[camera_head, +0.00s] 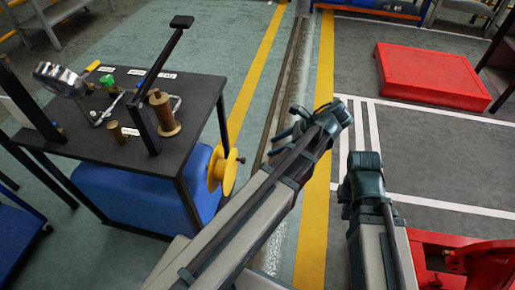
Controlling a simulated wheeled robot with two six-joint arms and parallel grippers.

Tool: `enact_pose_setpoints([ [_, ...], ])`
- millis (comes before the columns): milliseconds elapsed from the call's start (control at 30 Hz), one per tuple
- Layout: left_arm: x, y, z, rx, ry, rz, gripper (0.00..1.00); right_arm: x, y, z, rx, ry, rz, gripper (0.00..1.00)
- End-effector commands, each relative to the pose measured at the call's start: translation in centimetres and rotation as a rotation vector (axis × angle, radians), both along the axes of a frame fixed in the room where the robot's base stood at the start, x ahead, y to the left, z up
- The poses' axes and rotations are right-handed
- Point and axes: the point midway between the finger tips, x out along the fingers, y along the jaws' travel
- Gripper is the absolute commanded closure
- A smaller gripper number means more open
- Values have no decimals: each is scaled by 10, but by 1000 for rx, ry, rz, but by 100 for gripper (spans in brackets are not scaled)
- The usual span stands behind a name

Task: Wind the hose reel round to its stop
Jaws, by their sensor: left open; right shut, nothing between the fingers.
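The yellow hose reel (217,168) is mounted at the right side of the black-topped stand, facing right. A small dark brown knob (241,160) sticks out from its right face. My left gripper (284,127) is right of the reel and apart from it; its dark fingers point left, open and empty, partly covered by my arm. My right gripper (345,196) is further right, over the grey floor, far from the reel. It is shut and empty; only a small dark part shows beside my arm.
A blue tank (140,195) sits underneath. A red platform (430,75) lies at the upper right. Floor between is clear.

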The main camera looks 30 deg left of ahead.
Motion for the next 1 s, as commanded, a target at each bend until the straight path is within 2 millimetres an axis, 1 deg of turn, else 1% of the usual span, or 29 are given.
enact_pose_setpoints([
  [133, -1, 3, -6, 0, -1, 1, 39, 0, 0, -6, 1, 0, 0, 100],
  [233, -3, 10, -16, -1, -1, 1, 39, 0, 0, -16, 1, -1, 1, 100],
  [500, -12, 45, -55, 0, -1, 3, 39, 1, 0, -55, -1, -2, 3, 100],
  [700, -18, 70, -79, 0, -2, 4, 39, 1, -1, -79, -5, -4, 6, 100],
  [833, -21, 82, -90, -2, -2, 1, 39, 1, -1, -90, -6, -5, 6, 100],
  [1000, -23, 91, -97, -1, -2, 1, 39, 1, -2, -97, -8, -5, 7, 100],
])
